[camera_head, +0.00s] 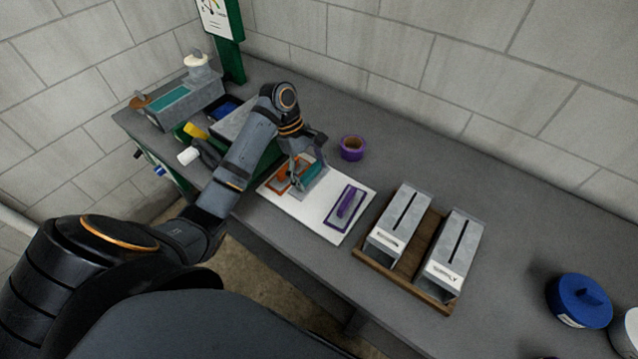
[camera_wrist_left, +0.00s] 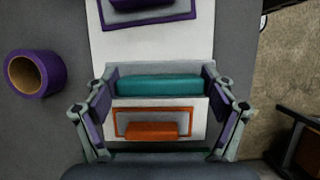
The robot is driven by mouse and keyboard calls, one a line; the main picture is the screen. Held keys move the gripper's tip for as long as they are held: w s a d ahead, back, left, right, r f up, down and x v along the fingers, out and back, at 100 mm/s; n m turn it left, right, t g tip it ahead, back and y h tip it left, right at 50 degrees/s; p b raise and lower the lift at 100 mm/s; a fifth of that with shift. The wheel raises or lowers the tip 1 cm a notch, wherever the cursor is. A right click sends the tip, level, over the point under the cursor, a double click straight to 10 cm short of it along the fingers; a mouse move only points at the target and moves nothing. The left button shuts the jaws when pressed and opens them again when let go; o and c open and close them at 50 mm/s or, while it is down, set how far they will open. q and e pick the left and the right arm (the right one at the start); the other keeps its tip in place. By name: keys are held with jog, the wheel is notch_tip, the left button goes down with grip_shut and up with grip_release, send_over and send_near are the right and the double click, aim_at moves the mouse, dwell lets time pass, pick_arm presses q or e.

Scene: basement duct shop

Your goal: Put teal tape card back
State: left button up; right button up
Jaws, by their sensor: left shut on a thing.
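A white board (camera_head: 298,218) lies on the grey bench. The teal tape card (camera_head: 315,174) is between the fingers of my left gripper (camera_head: 309,170), over the middle of the board. In the left wrist view the teal piece (camera_wrist_left: 157,85) spans the two fingers of my left gripper (camera_wrist_left: 162,104), with a grey part behind it. I cannot tell whether it touches the board. An orange outline with an orange piece (camera_wrist_left: 152,130) lies on one side of it. A purple outline with a purple piece (camera_head: 347,206) lies on the other. My right gripper is out of view.
A purple tape roll (camera_head: 352,148) stands behind the board. To the right, two grey slotted boxes (camera_head: 400,222) sit in a wooden tray (camera_head: 411,287). A blue lidded container (camera_head: 580,303) is further right. A grey case (camera_head: 182,103) and other items crowd the bench's left end.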

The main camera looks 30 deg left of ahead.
aim_at(317, 176)
pick_arm(q)
jog(key=shift+w+d+f, duration=0.35)
jog(key=shift+d+f, duration=0.05)
jog(key=shift+f, duration=0.1)
jog(key=shift+w+d+f, duration=0.1)
jog(key=shift+w+f, duration=0.1)
jog(key=shift+f, duration=0.1)
jog(key=shift+w+f, duration=0.1)
jog(key=shift+d+f, duration=0.15)
jog(key=f, duration=0.1)
jog(key=f+p, duration=0.1)
jog(key=f, duration=0.1)
jog(key=shift+w+d+f, duration=0.15)
jog(key=shift+d+f, duration=0.05)
jog(key=shift+f, duration=0.15)
jog(key=shift+a, duration=0.1)
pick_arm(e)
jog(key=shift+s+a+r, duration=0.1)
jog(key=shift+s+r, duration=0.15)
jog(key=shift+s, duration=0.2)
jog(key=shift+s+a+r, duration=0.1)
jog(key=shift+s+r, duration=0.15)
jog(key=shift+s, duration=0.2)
pick_arm(q)
jog(key=o, duration=0.9)
jog(key=shift+c, duration=0.2)
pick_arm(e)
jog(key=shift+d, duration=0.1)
